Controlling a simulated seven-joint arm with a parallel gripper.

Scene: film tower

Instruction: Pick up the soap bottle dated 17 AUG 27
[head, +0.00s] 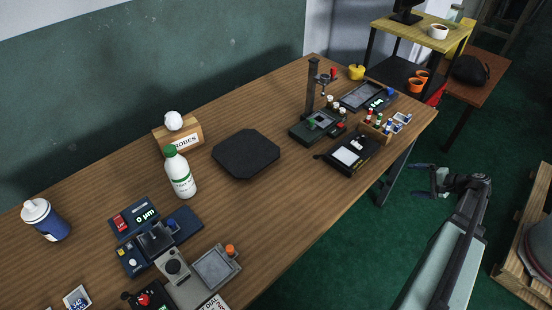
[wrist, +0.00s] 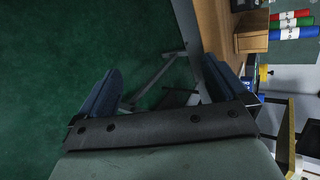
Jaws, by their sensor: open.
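In the head view a white bottle (head: 181,176) with a green cap and a green-marked label stands upright on the wooden table, left of centre. A dark blue bottle (head: 54,226) with a white cap stands at the table's left side. No 17 AUG 27 date is readable on either, so I cannot tell which is the soap bottle named. My gripper (head: 424,181) is off the table's right edge, over the green floor, far from both bottles. In the wrist view my gripper (wrist: 163,84) has its two blue fingers apart with nothing between them.
A black octagonal pad (head: 246,154) lies right of the white bottle. A wooden box (head: 187,138) stands behind it. Blue instruments (head: 176,228) sit in front. A stand (head: 313,95) and small devices crowd the far right end. Bare wood lies between.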

